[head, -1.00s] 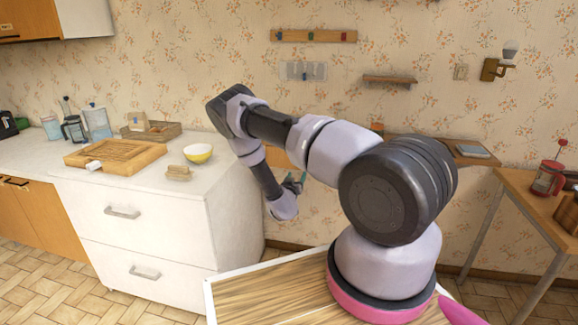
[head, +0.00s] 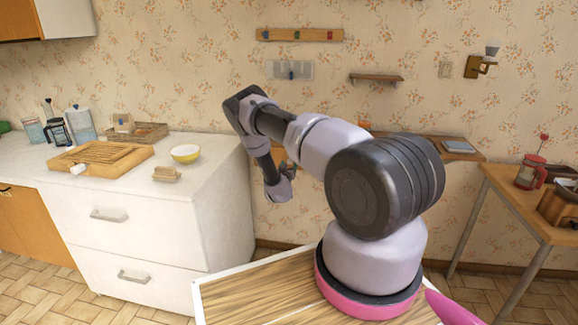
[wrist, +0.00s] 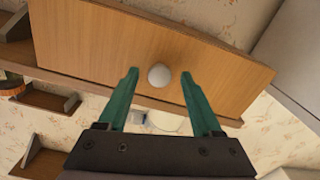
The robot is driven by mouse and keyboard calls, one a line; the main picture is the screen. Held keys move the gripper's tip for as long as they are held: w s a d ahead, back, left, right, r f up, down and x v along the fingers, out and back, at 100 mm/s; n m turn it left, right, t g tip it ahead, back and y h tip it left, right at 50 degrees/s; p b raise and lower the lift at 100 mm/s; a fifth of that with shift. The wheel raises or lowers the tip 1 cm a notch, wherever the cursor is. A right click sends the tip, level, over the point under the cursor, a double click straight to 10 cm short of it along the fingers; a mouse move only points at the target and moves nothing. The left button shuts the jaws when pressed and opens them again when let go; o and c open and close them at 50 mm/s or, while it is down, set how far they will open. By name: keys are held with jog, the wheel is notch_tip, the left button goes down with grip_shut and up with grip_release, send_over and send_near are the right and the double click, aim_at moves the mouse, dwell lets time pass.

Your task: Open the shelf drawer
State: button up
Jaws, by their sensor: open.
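In the wrist view, a wooden drawer front (wrist: 105,48) with a round white knob (wrist: 159,76) lies ahead of my gripper (wrist: 159,78). The two green fingers are open, one on each side of the knob in the picture. I cannot tell whether the fingertips reach around the knob or stop short of it. The drawer front looks flush, with no visible gap. In the head view, my gripper (head: 288,172) hangs low at the end of my bent arm, near the wall; a sliver of orange wood (head: 279,156) shows behind it.
A wall shelf (head: 466,154) with a book is behind my arm. A wooden table (head: 530,205) stands at the right.

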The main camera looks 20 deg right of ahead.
grip_shut()
dwell(1.4)
